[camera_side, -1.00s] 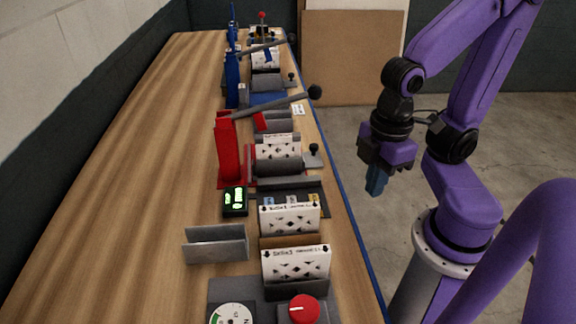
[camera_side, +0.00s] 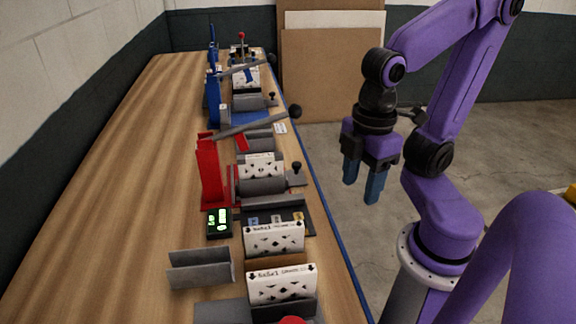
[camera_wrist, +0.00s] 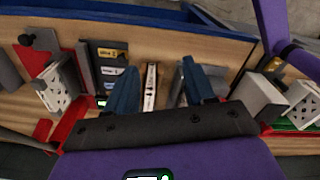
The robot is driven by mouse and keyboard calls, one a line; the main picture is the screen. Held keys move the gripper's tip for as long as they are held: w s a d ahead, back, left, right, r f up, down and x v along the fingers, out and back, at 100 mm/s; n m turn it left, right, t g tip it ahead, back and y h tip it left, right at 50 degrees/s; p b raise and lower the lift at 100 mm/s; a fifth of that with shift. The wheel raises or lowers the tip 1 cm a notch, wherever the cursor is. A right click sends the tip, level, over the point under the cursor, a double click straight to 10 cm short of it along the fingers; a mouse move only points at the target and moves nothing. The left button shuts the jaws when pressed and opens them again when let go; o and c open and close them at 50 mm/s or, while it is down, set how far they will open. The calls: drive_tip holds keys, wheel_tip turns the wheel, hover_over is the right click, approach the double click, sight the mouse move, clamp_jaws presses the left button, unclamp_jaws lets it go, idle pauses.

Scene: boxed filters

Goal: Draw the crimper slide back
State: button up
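A red crimper (camera_side: 209,172) stands on the bench, with a long grey lever (camera_side: 250,126) ending in a black ball. Beside it, a white patterned filter box (camera_side: 260,166) stands behind a grey block. A small black knob (camera_side: 296,167) rises from the grey slide (camera_side: 297,180) at the bench's right edge. In the wrist view a black knob (camera_wrist: 26,40) shows at upper left, near a red frame. My gripper (camera_side: 361,194) hangs right of the bench edge, apart from the knob. Its blue fingers are spread with nothing held; they also show in the wrist view (camera_wrist: 160,68).
A blue station (camera_side: 213,98) with its own lever stands farther back. Nearer are a label plate (camera_side: 285,216), a green-lit display (camera_side: 219,222), two boxed filters (camera_side: 274,239) and an empty grey holder (camera_side: 200,268). The left of the bench is clear.

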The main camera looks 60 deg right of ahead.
wheel_tip(320, 180, up, 6)
drive_tip(key=w+d+r+m+g+h, duration=0.2)
drive_tip(key=w+m, duration=0.5)
drive_tip(key=w, duration=1.3)
drive_tip(key=w+d+f+m+g+y, duration=0.25)
drive_tip(key=w+d+m, duration=0.35)
drive_tip(key=w+d, duration=0.85)
approach(296, 163)
drive_tip(key=shift+h, duration=0.45)
drive_tip(key=x, duration=0.5)
drive_tip(key=a+x, duration=0.1)
drive_tip(key=x, duration=0.2)
drive_tip(key=shift+s+f, duration=0.15)
drive_tip(key=shift+d, duration=0.1)
clamp_jaws()
